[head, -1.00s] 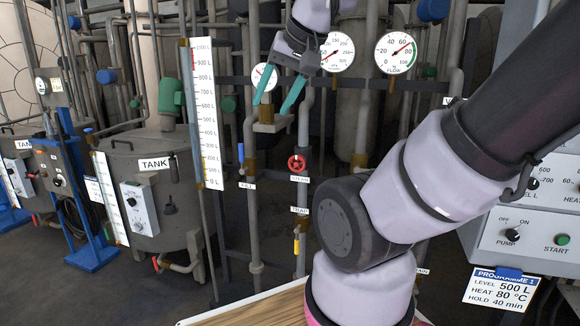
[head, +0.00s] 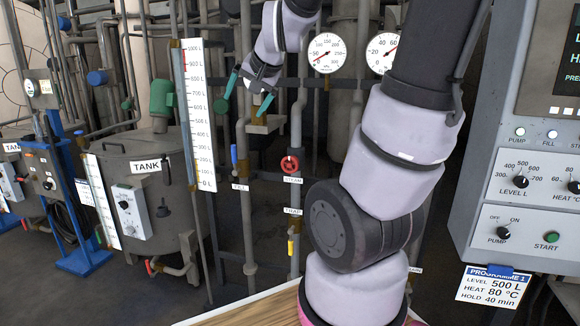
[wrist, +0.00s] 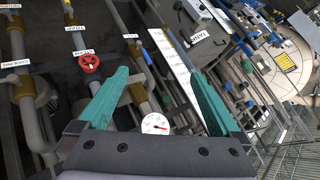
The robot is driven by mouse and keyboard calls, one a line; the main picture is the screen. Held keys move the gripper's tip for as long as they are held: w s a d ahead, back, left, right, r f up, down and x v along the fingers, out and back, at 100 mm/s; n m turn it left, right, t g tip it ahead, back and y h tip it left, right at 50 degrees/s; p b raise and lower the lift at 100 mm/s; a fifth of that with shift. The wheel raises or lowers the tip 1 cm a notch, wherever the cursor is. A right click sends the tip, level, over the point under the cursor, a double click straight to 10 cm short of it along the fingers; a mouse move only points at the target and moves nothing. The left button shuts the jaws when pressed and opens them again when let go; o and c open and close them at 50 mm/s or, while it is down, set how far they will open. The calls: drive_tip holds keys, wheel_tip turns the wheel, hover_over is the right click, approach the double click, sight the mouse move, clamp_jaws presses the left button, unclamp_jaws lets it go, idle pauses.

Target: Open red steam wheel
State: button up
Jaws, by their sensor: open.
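The red steam wheel (head: 289,165) sits on a vertical pipe in the head view, just above its STEAM label (head: 292,181). In the wrist view the red wheel (wrist: 89,62) shows at the upper left, outside the left finger. My gripper (head: 247,96) has two teal fingers spread apart with nothing between them. It is above and to the left of the wheel and apart from it. The gripper also shows in the wrist view (wrist: 158,82).
A blue handle (head: 234,156) is left of the wheel and a yellow one (head: 291,247) below it. A tall level scale (head: 198,115) stands left. Gauges (head: 327,53) hang above. A control panel (head: 510,190) is at the right. Pipes crowd the space around the wheel.

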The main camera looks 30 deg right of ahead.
drive_tip(key=w+d+f+m+t+h, duration=0.1)
drive_tip(key=w+d+f+m+h, duration=0.15)
drive_tip(key=w, duration=0.35)
drive_tip(key=w+d+f+m+h, duration=0.1)
drive_tip(key=w+d+f, duration=0.1)
drive_tip(key=w+f, duration=0.25)
drive_tip(key=m+h, duration=0.3)
drive_tip(key=h, duration=0.5)
approach(289, 166)
wheel_tip(289, 166, up, 5)
drive_tip(key=w+a, duration=0.2)
drive_tip(key=w, duration=0.1)
wheel_tip(289, 166, down, 8)
drive_tip(key=s+d+n+t+h, duration=0.2)
drive_tip(key=h, duration=0.1)
drive_tip(key=x, duration=1)
drive_tip(key=shift+w+d, duration=0.15)
drive_tip(key=shift+d, duration=0.15)
drive_tip(key=c, duration=1)
